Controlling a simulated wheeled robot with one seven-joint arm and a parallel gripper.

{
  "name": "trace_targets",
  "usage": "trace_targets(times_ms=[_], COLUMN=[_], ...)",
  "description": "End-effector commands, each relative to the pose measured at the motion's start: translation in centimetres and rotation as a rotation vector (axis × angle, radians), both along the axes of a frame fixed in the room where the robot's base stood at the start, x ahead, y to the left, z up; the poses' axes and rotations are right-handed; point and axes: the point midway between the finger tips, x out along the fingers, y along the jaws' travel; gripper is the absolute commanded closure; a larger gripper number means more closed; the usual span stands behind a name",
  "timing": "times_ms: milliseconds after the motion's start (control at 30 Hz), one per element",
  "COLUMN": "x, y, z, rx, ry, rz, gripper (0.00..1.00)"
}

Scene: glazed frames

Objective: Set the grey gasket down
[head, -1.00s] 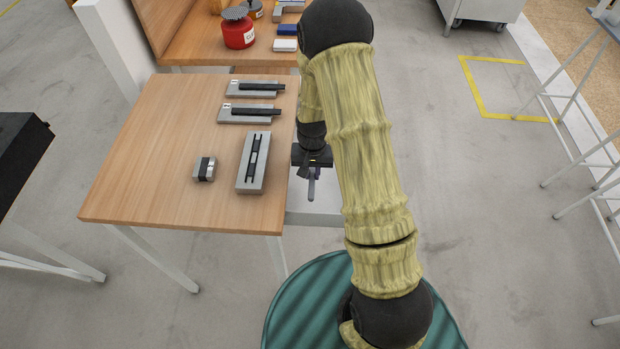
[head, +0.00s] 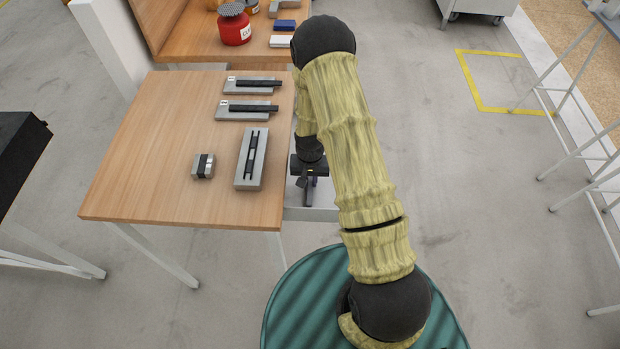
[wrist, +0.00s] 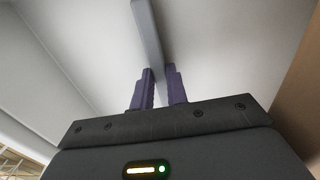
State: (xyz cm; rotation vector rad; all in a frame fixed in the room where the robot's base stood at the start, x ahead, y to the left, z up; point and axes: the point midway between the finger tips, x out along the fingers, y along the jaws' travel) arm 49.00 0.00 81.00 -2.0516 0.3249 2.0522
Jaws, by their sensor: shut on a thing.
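My gripper (wrist: 161,72) has two purple fingers and is shut on the grey gasket (wrist: 147,30), a long narrow grey strip that runs up and away from the fingertips in the wrist view. In the head view my gripper (head: 309,178) hangs just right of the wooden table's right edge, partly behind my arm. It is over a pale surface (head: 312,213). The gasket is too small and dark to make out clearly there. I cannot tell whether the gasket touches anything.
The wooden table (head: 150,140) holds a grey slotted block (head: 240,180) with dark pieces in it, a small grey-and-black block (head: 197,166) and two grey plates with black bars (head: 262,85) (head: 250,107). A red can (head: 234,30) stands on the bench behind. The table's left part is clear.

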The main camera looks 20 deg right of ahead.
Motion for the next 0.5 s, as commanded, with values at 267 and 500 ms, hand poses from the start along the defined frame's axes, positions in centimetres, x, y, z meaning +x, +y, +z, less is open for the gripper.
trace_targets(times_ms=[267,500], x=[0.01,0.01], y=[0.0,0.0], z=[-0.34,-0.23], rx=[0.0,0.0], ry=[0.0,0.0], rz=[0.0,0.0], gripper=[1.0,0.63])
